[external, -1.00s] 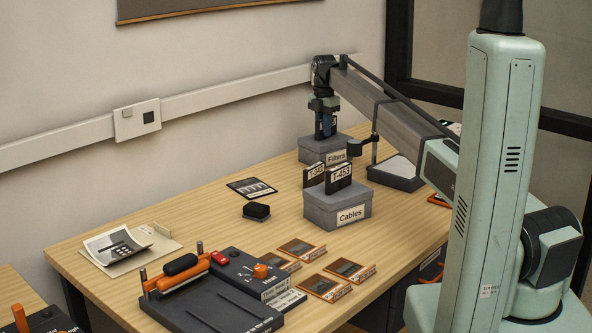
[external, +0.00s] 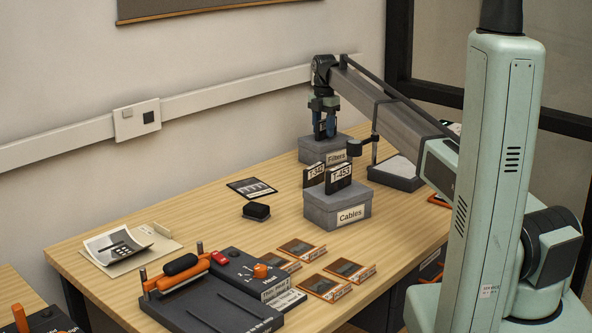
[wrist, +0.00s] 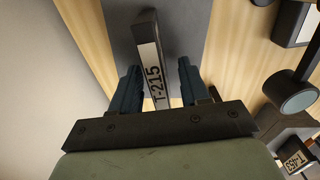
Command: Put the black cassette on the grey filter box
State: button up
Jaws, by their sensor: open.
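The grey filter box (external: 312,151), labelled "Filters", stands at the far end of the table; its grey top (wrist: 118,30) also shows in the wrist view. My gripper (external: 325,132) is directly above it, pointing down. In the wrist view my gripper (wrist: 158,90) is open, one finger on each side of a black cassette (wrist: 147,22) with a white label "T-215". A gap shows between each finger and the cassette. The cassette appears to stand upright on the box top. In the external view the fingers mostly hide it.
Two more cassettes (external: 340,176) stand on the grey Cables box (external: 338,208), nearer the camera. A grey tray (external: 396,176) with a post and a dark round head stands right of the filter box. A black block (external: 256,211) lies mid-table. Free table lies left of the boxes.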

aim_at(324, 120)
notch_tip(324, 120, up, 12)
jog(key=shift+f, duration=0.1)
dwell(0.4)
